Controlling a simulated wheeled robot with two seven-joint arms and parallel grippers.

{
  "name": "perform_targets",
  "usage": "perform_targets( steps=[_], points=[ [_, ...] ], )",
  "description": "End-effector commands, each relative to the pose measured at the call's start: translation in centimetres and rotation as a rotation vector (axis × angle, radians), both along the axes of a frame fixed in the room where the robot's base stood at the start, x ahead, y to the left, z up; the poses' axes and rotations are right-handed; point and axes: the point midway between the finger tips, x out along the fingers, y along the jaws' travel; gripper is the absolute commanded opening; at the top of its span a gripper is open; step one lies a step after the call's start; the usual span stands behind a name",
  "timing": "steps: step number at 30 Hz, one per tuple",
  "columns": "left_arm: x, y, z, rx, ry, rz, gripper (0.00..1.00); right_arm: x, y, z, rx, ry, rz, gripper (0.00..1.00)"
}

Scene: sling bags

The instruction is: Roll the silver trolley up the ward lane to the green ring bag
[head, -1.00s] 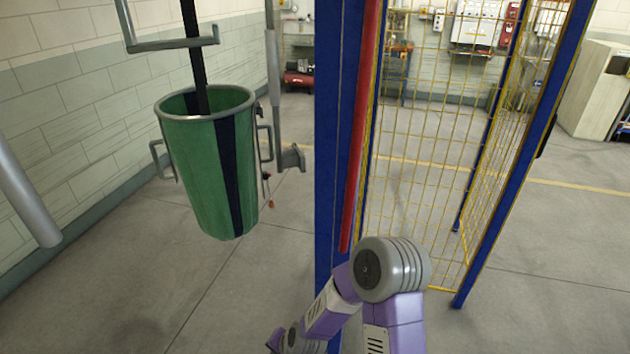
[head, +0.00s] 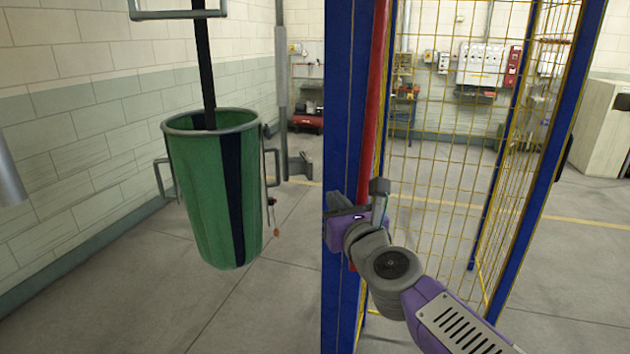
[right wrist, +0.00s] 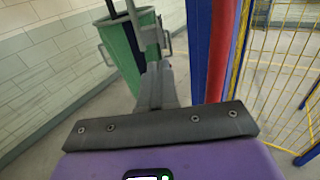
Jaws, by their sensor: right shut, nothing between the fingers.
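The green ring bag (head: 207,200) hangs upright from a black strap on the left of the head view. It has a grey ring rim, a dark blue stripe and grey side handles. It also shows in the right wrist view (right wrist: 119,50), beyond the fingers. My right gripper (head: 338,204) is shut and empty, in front of the blue post and right of the bag, apart from it in the picture. Its closed fingers show in the right wrist view (right wrist: 155,80). I cannot make out a silver trolley. My left gripper is out of view.
A blue post (head: 345,100) with a red strip stands right of the bag, joined by a yellow mesh cage (head: 445,160). A block wall (head: 70,130) runs along the left. A pale cabinet (head: 605,130) stands far right. Open grey floor (head: 240,310) lies below the bag.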

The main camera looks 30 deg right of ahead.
Motion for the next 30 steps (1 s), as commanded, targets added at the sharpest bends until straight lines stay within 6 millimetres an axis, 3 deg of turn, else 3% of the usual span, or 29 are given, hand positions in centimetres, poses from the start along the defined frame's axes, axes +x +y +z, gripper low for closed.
perform_targets(
  steps=[18, 24, 30],
  points=[
    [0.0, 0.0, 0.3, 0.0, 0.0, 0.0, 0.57, 10.3, -2.7, -0.1, 0.0, 0.006, -0.001, 0.0],
    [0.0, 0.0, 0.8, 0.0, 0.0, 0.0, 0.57, 12.4, -3.2, -0.1, -0.003, 0.005, 0.0, 0.0],
    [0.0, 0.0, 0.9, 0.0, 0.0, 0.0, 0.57, 13.0, -3.4, -0.1, -0.004, 0.005, -0.001, 0.0]
  ],
)
